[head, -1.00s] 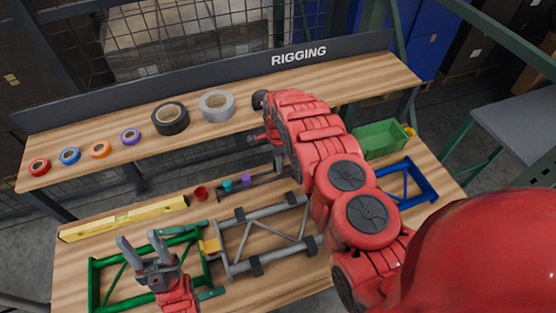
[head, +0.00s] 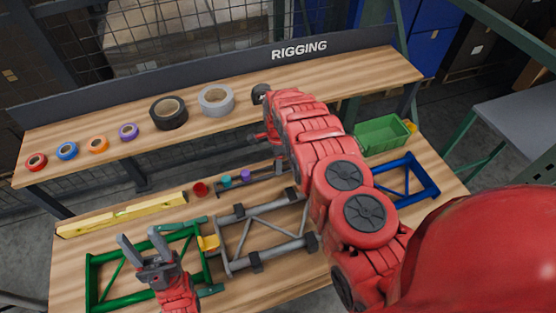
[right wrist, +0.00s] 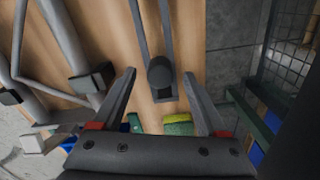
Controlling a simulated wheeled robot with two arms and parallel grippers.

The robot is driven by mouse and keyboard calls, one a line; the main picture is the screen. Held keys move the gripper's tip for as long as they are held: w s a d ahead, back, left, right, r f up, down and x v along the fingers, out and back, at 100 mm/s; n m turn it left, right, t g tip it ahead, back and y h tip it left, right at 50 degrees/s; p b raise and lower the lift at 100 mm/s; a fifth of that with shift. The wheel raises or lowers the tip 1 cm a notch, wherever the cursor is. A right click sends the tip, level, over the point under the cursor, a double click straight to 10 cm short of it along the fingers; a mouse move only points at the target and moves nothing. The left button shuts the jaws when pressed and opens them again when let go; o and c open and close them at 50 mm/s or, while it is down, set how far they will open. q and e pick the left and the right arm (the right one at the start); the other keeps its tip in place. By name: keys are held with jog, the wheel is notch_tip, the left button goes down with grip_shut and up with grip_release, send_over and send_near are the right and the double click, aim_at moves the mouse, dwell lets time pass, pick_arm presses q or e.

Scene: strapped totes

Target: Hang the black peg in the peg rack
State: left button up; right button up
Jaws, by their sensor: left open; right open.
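The peg rack (head: 262,184) is a dark narrow rail on the lower bench, partly hidden by my right arm in the head view. A teal peg (head: 226,181) and a purple peg (head: 245,175) are at it, and a red peg (head: 200,189) is near its left end. In the right wrist view, the black peg (right wrist: 160,76) shows end-on over the end of the rack's rails (right wrist: 168,40). My right gripper (right wrist: 159,74) is open, its fingers on either side of the peg and apart from it. My left gripper (head: 139,236) is open and empty above the green frame (head: 93,272).
A grey frame (head: 268,229), a yellow level (head: 120,214), a blue frame (head: 422,183) and a green bin (head: 383,134) share the lower bench. The shelf behind holds several tape rolls, including a black one (head: 168,113).

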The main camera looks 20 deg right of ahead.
jog(key=shift+w+r, duration=0.15)
jog(key=shift+r, duration=0.3)
notch_tip(320, 180, up, 7)
jog(key=b, duration=0.3)
notch_tip(320, 180, up, 10)
jog(key=p, duration=0.8)
jog(key=shift+f, duration=0.2)
jog(key=shift+f, duration=0.1)
